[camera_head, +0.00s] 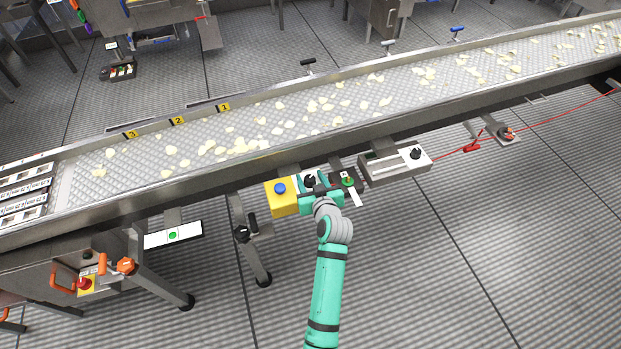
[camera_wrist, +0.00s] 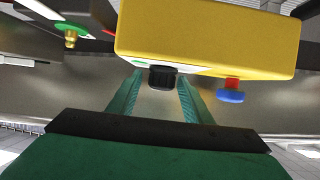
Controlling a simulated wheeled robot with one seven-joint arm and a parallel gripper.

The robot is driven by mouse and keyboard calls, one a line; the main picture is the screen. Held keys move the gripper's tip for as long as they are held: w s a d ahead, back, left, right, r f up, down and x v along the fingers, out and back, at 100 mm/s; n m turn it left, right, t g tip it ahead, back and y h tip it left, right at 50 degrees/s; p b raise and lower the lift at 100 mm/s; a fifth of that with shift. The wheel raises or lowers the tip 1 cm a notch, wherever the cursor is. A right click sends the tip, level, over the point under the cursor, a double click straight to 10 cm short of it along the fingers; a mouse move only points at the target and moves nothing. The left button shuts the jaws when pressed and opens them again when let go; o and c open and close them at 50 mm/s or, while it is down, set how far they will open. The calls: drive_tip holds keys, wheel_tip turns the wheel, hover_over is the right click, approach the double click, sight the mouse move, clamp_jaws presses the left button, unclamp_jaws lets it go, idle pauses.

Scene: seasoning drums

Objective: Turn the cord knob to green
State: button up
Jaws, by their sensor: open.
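My gripper (camera_wrist: 160,97) is open, its two teal fingers pointing up in the wrist view. A black knob (camera_wrist: 163,77) shows between the fingertips, under the edge of a yellow box (camera_wrist: 210,33). I cannot tell whether the fingers touch it. In the head view my gripper (camera_head: 318,190) is at the row of controls under the conveyor, by a black knob (camera_head: 310,180) on a white plate. Its fingertips are partly hidden by the wrist. Which way the knob points cannot be made out. A red cord (camera_head: 558,119) runs along the right side.
A yellow box (camera_head: 283,207) with a blue button (camera_head: 280,188) stands left of my gripper; a green control (camera_head: 348,182) is at its right. The conveyor (camera_head: 300,115) runs just above. A grey box with another black knob (camera_head: 416,153) is further right.

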drive_tip(key=shift+w+a, duration=0.1)
drive_tip(key=shift+a, duration=0.3)
drive_tip(key=shift+d, duration=0.45)
drive_tip(key=c, duration=1.1)
drive_tip(key=shift+o, duration=0.2)
drive_tip(key=shift+a+m+h, duration=0.2)
drive_tip(key=shift+m+h, duration=0.3)
drive_tip(key=m+h, duration=0.5)
drive_tip(key=h, duration=0.1)
drive_tip(key=shift+a+r, duration=0.1)
drive_tip(key=shift+a, duration=0.05)
drive_tip(key=m+g+h, duration=0.1)
drive_tip(key=m+h, duration=0.3)
drive_tip(key=shift+w+g, duration=0.1)
drive_tip(key=shift+g, duration=0.3)
drive_tip(key=shift+m+g+h, duration=0.9)
drive_tip(key=shift+m+h, duration=0.2)
